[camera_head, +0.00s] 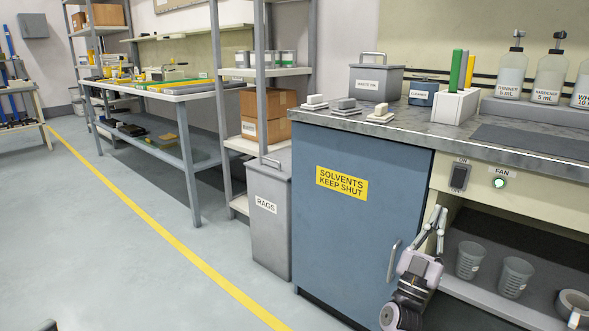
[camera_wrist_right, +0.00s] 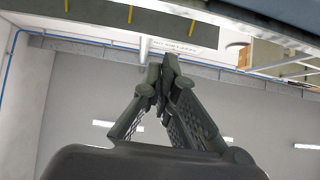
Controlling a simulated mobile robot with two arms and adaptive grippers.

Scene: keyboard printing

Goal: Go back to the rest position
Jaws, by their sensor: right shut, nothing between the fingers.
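My right gripper (camera_head: 437,214) shows at the lower right of the head view, fingers pointing up, in front of the bench by the right edge of the blue cabinet (camera_head: 345,230). Its fingertips meet and hold nothing. In the right wrist view the fingers (camera_wrist_right: 163,68) are closed together against a grey wall and ceiling. My left gripper is not clearly seen in the head view.
The cabinet handle (camera_head: 393,262) is close beside my right gripper. Clear cups (camera_head: 470,260) stand on the open shelf to its right. A fan switch (camera_head: 460,177) is above. A grey rags bin (camera_head: 268,218) stands left of the cabinet. The floor at left is clear.

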